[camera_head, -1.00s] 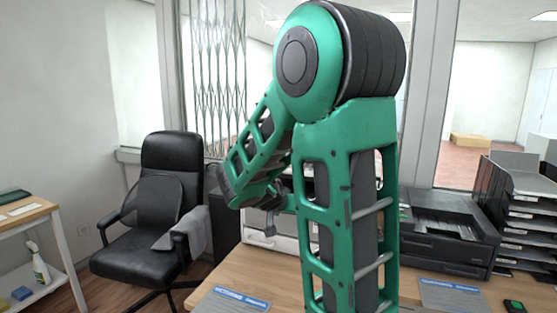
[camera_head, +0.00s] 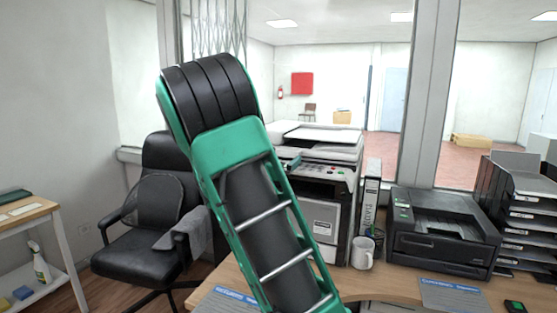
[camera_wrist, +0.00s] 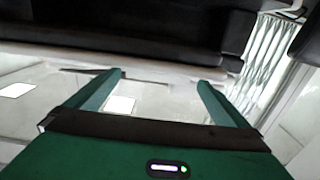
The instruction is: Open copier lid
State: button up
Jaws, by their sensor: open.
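The copier (camera_head: 322,215) stands behind my arm, with a dark front, a control panel and a pale top. Its light lid (camera_head: 322,133) lies about flat on top; I cannot tell whether it is slightly raised. My gripper (camera_wrist: 160,77) shows in the wrist view with its two green fingers wide apart and nothing seen between them. A pale edge and a broad dark band lie just beyond the fingertips; I cannot tell which part of the copier, if any, they are.
A binder (camera_head: 369,205) and a white mug (camera_head: 363,252) stand just right of the copier. A black printer (camera_head: 445,238) and a stack of trays (camera_head: 520,210) are farther right on the desk (camera_head: 390,288). A black office chair (camera_head: 150,225) is at left.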

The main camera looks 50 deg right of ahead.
aim_at(283, 155)
jog(key=shift+x, duration=1.85)
jog(key=shift+c, duration=0.6)
